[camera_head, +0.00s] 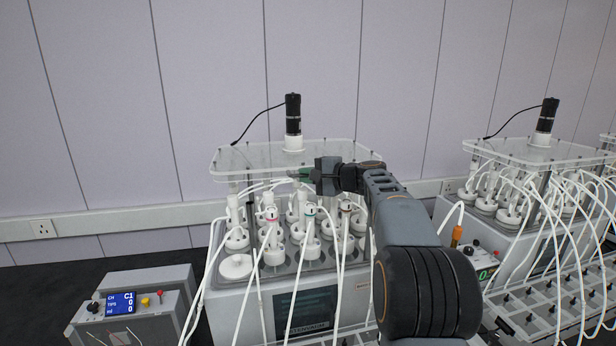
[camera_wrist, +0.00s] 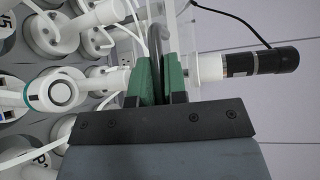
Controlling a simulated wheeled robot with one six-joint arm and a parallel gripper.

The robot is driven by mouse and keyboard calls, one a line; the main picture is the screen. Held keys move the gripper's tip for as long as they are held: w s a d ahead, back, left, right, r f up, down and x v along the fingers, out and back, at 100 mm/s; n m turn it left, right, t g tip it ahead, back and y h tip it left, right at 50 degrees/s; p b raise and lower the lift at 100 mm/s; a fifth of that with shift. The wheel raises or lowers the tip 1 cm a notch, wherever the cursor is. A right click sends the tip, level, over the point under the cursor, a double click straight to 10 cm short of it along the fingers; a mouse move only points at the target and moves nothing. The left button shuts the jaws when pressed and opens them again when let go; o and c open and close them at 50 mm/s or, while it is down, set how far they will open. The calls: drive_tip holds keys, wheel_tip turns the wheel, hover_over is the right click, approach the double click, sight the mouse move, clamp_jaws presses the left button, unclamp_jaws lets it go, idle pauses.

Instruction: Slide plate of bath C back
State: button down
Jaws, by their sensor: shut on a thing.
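The clear plate of the bath (camera_head: 240,160) lies level above the white-capped bottles of the middle bath (camera_head: 335,308), with a black motor (camera_head: 293,115) upright on it. My gripper (camera_head: 304,174) reaches in from the right at the plate's front edge. In the wrist view my gripper's green pads (camera_wrist: 159,80) are shut on a grey curved piece (camera_wrist: 155,42), which looks like a handle at the plate. The motor (camera_wrist: 260,62) shows beside the pads. How the grey piece joins the plate is hidden by my gripper.
White tubes (camera_head: 260,285) hang in front of the bath. A control box (camera_head: 135,303) with a blue display stands at the left. A second bath with its clear plate (camera_head: 540,153) and a tubing rack (camera_head: 545,310) stand at the right. The wall is close behind.

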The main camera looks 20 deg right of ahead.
drive_tip(key=c, duration=1.4)
unclamp_jaws()
drive_tip(key=shift+s, duration=0.1)
drive_tip(key=shift+c, duration=0.2)
drive_tip(key=b+v, duration=0.3)
drive_tip(key=v, duration=1.1)
drive_tip(key=shift+b, duration=0.4)
drive_tip(key=shift+a, duration=0.1)
